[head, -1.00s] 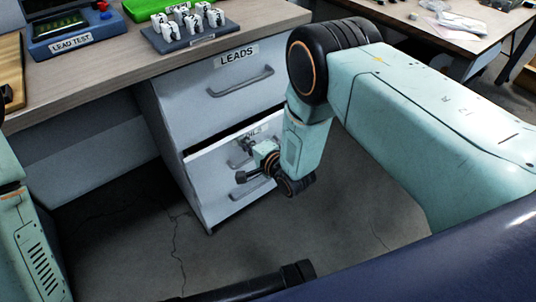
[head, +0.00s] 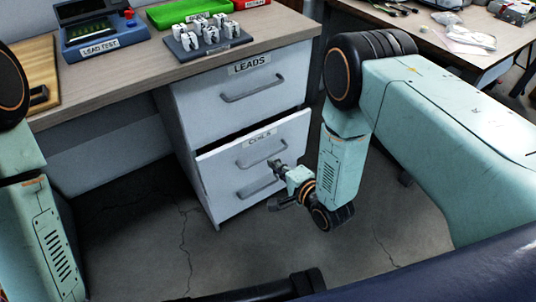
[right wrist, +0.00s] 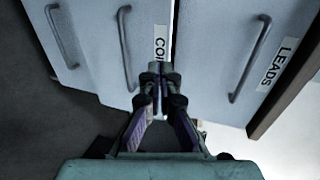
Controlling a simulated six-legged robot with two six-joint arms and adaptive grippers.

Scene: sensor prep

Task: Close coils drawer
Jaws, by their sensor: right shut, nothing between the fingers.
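The coils drawer (head: 225,173), labelled COILS, is the grey-white drawer below the LEADS drawer. A dark gap shows along its top edge, and its front stands slightly out from the cabinet. Its handle (head: 262,153) is below the label. My right gripper (head: 274,163) is shut and empty in front of the drawer, by its handles in the head view. In the right wrist view, the gripper tips (right wrist: 161,76) are by the label (right wrist: 161,42) and partly hide it; contact cannot be told. My left gripper is out of view; only its arm shows.
The LEADS drawer (head: 240,95) above looks shut. A lower handle (head: 260,185) is below the coils handle. The desk top (head: 130,75) holds a lead test box (head: 95,32), a green tray (head: 185,12) and a rack of white pieces (head: 208,40). Floor is clear below.

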